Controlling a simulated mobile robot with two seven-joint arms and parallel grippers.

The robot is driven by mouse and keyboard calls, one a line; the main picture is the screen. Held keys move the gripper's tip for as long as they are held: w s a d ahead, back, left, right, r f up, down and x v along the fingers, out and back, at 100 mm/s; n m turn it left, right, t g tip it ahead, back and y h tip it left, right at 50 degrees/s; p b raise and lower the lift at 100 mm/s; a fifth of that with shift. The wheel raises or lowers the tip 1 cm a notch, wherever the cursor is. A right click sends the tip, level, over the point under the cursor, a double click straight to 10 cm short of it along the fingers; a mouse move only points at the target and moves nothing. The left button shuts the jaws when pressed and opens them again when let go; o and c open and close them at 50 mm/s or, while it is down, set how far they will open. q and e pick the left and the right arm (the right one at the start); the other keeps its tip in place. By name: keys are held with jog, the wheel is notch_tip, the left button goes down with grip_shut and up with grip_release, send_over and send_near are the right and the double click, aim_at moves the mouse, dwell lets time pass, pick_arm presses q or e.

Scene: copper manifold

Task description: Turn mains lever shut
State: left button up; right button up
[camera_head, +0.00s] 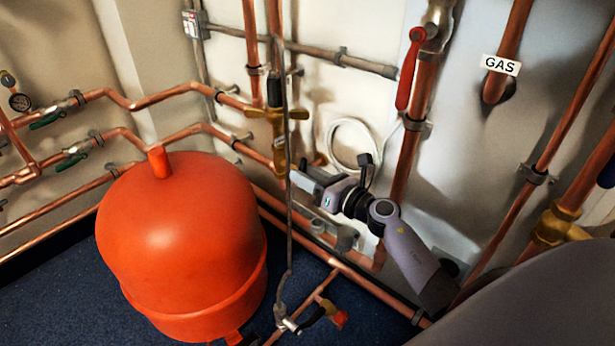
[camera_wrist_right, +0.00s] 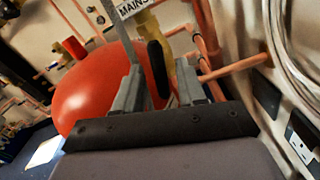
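A black lever (camera_wrist_right: 157,68) shows in the right wrist view, upright in front of a brass valve (camera_wrist_right: 187,80). A white MAINS label (camera_wrist_right: 135,8) is just above it. My right gripper (camera_wrist_right: 159,80) is open, with one finger on each side of the lever in that view. I see gaps on both sides and cannot tell the depth between fingers and lever. In the head view my right gripper (camera_head: 301,181) is near the brass fittings (camera_head: 280,150) on the vertical pipe; a dark handle (camera_head: 274,88) stands above them. My left gripper is not in view.
A large orange-red tank (camera_head: 182,240) stands left of my right gripper. A thin grey rod or cable (camera_head: 289,225) hangs close to the gripper. Copper pipes run along the wall. A red lever (camera_head: 406,75) and a GAS label (camera_head: 500,65) are to the right.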

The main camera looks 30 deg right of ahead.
jog(key=shift+w, duration=0.1)
grip_shut()
